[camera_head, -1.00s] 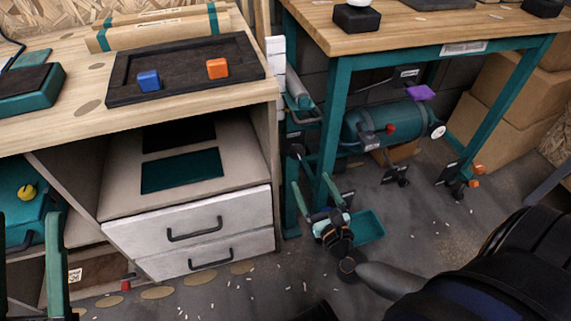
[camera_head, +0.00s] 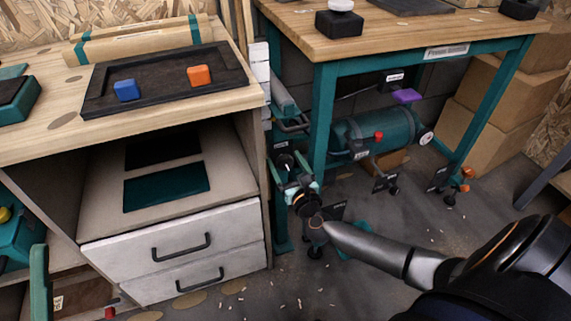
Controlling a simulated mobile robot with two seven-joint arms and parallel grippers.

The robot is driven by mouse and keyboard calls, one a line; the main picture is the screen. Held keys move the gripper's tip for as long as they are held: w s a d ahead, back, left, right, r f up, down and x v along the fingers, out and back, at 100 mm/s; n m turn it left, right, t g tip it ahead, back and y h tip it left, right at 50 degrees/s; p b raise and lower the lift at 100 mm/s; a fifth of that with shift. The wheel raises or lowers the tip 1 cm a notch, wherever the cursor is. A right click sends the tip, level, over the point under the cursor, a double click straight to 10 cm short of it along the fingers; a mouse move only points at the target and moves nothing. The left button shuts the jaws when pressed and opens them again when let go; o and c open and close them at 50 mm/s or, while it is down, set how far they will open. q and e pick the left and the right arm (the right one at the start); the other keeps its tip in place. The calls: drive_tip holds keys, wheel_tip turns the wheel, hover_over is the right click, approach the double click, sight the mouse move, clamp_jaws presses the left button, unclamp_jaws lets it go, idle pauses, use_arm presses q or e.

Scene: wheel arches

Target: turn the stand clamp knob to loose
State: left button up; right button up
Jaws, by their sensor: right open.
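A round black knob with a white mark (camera_head: 284,161) faces me by the left front leg of the workbench, below a small unreadable label; I take it for the stand clamp knob. My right gripper (camera_head: 289,174) is open, with teal fingers pointing up toward the knob. They appear just in front of it, one to each side, and partly cover its lower edge; I cannot tell whether they touch it. One teal finger of my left gripper (camera_head: 40,283) shows at the lower left edge, far from the knob; its opening is not visible.
The white drawer cabinet (camera_head: 232,226) stands close left of the knob. The teal workbench leg (camera_head: 322,122) is close on its right. A teal tank with a red knob (camera_head: 379,135) lies under the bench. Several black labelled fixtures stand near the floor.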

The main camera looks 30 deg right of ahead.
drive_tip(key=shift+w, duration=0.1)
drive_tip(key=shift+c, duration=0.3)
drive_tip(key=c, duration=1.3)
drive_tip(key=shift+o, duration=0.2)
